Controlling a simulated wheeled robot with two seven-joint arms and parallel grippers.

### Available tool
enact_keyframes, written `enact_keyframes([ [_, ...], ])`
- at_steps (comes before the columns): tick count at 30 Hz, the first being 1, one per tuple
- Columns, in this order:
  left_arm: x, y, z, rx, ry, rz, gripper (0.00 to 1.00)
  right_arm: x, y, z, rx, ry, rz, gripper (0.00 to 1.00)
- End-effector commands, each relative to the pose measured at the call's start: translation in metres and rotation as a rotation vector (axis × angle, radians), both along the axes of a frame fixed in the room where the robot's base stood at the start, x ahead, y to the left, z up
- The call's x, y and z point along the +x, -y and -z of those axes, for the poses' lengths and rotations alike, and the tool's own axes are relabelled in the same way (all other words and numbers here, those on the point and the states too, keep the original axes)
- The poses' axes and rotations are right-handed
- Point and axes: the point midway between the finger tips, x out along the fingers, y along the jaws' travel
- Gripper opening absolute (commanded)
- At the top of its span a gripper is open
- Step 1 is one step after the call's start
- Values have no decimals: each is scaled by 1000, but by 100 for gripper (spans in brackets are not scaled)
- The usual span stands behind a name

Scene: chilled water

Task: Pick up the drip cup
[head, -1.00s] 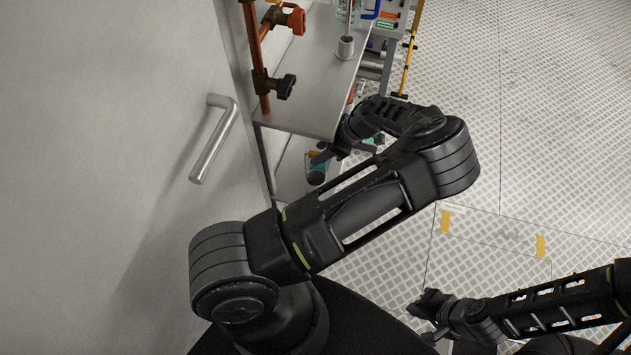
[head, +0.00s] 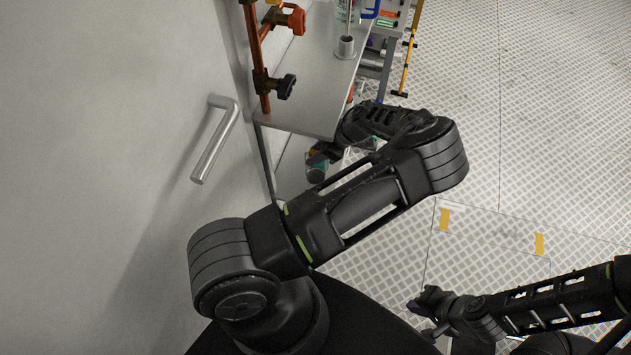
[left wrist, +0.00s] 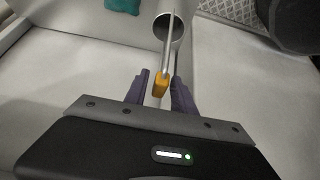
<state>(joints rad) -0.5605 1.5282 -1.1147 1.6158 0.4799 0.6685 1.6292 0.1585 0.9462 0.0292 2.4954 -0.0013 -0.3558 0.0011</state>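In the left wrist view, a grey metal cup (left wrist: 172,28), which I take for the drip cup, has a thin rod running to an orange tip (left wrist: 161,85). My left gripper (left wrist: 161,92) is open. Its purple fingers stand on either side of the orange tip, with a gap showing on both sides. In the head view my left gripper (head: 317,156) is low beside the shelf unit, mostly hidden by my own arm, and this cup cannot be made out. My right gripper (head: 418,320) is open and empty over the floor at the lower right.
An upper metal shelf (head: 312,85) overhangs the left gripper and carries a small metal cup (head: 345,47) with a rod. Copper pipes with valves (head: 285,87) and a wall handle (head: 215,140) are to the left. A teal object (left wrist: 122,5) lies near the gripper.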

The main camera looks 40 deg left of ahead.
Motion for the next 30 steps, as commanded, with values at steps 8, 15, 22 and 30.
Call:
enact_keyframes([
  [8,0,0,0,0,0,0,7,0,0,0,0,0,0,0],
  [15,0,0,0,0,0,0,0,0,0,0,0,0,0,0],
  [22,0,0,0,0,0,0,0,0,0,0,0,0,0,0],
  [30,0,0,0,0,0,0,0,0,0,0,0,0,0,0],
])
